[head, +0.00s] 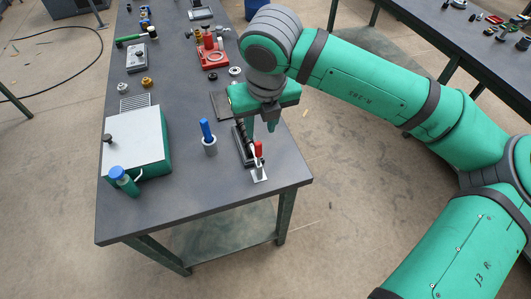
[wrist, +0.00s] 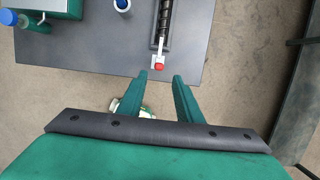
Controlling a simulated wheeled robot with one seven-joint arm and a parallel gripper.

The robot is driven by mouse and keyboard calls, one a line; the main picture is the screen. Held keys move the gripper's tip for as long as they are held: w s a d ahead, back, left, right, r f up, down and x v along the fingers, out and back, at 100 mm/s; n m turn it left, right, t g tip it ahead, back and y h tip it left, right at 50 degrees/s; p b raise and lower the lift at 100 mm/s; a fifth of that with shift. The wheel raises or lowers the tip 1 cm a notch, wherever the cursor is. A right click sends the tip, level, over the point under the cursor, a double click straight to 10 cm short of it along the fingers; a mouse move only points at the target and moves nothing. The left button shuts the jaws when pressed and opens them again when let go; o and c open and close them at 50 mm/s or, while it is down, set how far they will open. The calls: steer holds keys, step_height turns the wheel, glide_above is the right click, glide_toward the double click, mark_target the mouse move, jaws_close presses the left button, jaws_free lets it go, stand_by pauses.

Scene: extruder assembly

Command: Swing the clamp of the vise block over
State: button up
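The vise block (head: 241,147) is a long dark block near the right edge of the bench, partly hidden by my gripper in the head view. In the wrist view, a dark screw-like rod (wrist: 166,22) lies along it. Its clamp shows a red-tipped handle (head: 259,149) at the block's near end, above a pale metal plate (head: 259,176). The red tip (wrist: 160,67) also shows in the wrist view, just beyond my fingertips and roughly between them. My gripper (head: 261,121) is open and empty above the block. I see no contact with the handle.
A blue-topped grey cylinder (head: 209,147) stands left of the vise block. A white-topped green box (head: 136,138) and a blue-capped green bottle (head: 124,182) stand farther left. A red fixture (head: 212,55) and small parts lie toward the back. The bench front (head: 210,205) is clear.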

mark_target(258, 143)
steer(key=x, duration=0.8)
steer(key=shift+f, duration=0.15)
steer(key=shift+a, duration=0.1)
steer(key=shift+w+f, duration=0.1)
steer(key=shift+f, duration=0.05)
steer(key=shift+a, duration=0.1)
steer(key=c, duration=0.7)
steer(key=shift+c, duration=0.2)
